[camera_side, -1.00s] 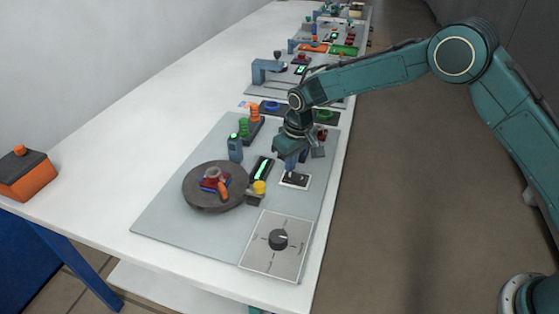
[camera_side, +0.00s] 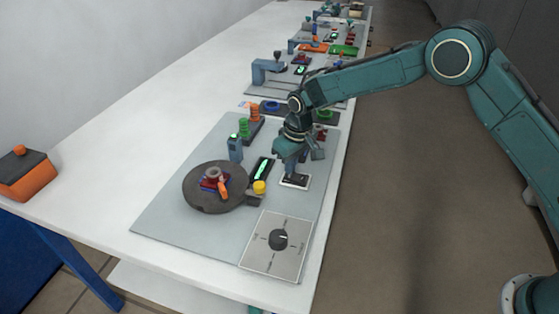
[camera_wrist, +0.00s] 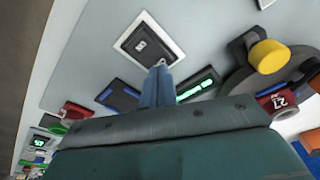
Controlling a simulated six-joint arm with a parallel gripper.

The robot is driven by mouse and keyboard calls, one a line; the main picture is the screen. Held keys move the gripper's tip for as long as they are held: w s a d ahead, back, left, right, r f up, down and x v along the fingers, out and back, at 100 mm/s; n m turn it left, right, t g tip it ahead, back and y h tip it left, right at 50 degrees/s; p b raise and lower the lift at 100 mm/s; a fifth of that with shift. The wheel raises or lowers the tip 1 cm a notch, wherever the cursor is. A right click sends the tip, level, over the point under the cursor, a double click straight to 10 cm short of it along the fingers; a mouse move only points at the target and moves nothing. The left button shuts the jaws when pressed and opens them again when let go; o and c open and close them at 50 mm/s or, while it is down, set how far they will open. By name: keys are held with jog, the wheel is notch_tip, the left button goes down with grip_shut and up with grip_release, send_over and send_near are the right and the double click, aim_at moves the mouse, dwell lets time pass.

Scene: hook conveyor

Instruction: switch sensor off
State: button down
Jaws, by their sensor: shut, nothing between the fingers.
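The sensor switch appears to be the small dark rocker (camera_wrist: 142,45) on a white plate (camera_wrist: 176,54), close ahead of my fingertips in the wrist view. In the side view the white switch plate (camera_side: 304,184) lies on the grey board, partly hidden under my gripper (camera_side: 291,172). In the wrist view my gripper (camera_wrist: 159,68) is shut and empty, its tips at the plate's near edge. I cannot tell whether the fingers touch the switch. A dark unit with a green-lit display (camera_side: 263,169) lies just left of the switch; it also shows in the wrist view (camera_wrist: 196,88).
A round dark turntable (camera_side: 196,204) carries red and orange parts. A yellow button (camera_side: 259,187) stands beside it. A dial panel (camera_side: 262,262) sits at the board's near end. A dark blue block (camera_side: 235,148) stands upright behind.

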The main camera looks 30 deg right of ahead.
jog(key=shift+f, duration=0.55)
dwell(0.4)
jog(key=shift+r, duration=3.55)
